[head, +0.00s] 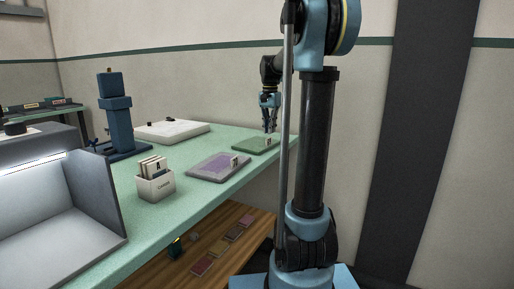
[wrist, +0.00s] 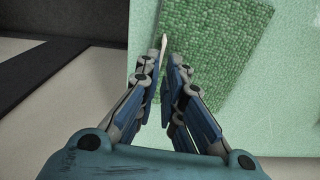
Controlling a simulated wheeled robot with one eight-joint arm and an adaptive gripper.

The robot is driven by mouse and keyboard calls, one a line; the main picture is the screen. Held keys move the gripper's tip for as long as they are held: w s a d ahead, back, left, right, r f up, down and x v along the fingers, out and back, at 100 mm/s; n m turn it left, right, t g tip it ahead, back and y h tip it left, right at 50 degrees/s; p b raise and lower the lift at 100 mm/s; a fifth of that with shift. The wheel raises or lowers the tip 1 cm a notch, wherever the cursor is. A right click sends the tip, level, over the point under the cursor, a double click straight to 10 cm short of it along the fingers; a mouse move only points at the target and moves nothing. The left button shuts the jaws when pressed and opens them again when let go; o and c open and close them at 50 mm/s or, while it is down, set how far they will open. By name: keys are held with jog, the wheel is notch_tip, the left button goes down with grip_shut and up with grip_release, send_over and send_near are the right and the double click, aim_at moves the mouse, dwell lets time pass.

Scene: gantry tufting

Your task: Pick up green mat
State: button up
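The green mat (head: 250,147) lies flat on the pale green table near its right end. In the wrist view the mat (wrist: 225,45) shows a nubbly tufted surface, with one edge beside my fingertips. A small white tag (head: 268,142) stands at the mat's near right edge. The tag shows edge-on as a pale sliver (wrist: 163,52) just ahead of the fingertips. My gripper (head: 268,129) points down above the mat's right part, close over the tag. In the wrist view my gripper (wrist: 165,68) has its fingers a little apart, with nothing seen held between them.
A purple mat (head: 212,168) with its own tag lies left of the green one. A white card box (head: 156,186), a blue stand (head: 120,120) and a white slab (head: 172,130) are farther left. A wooden shelf (head: 190,250) below holds several small items.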

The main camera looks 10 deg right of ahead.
aim_at(269, 139)
jog(key=shift+s+a+f, duration=0.1)
jog(key=shift+f, duration=2.75)
grip_shut()
jog(key=shift+r, duration=0.1)
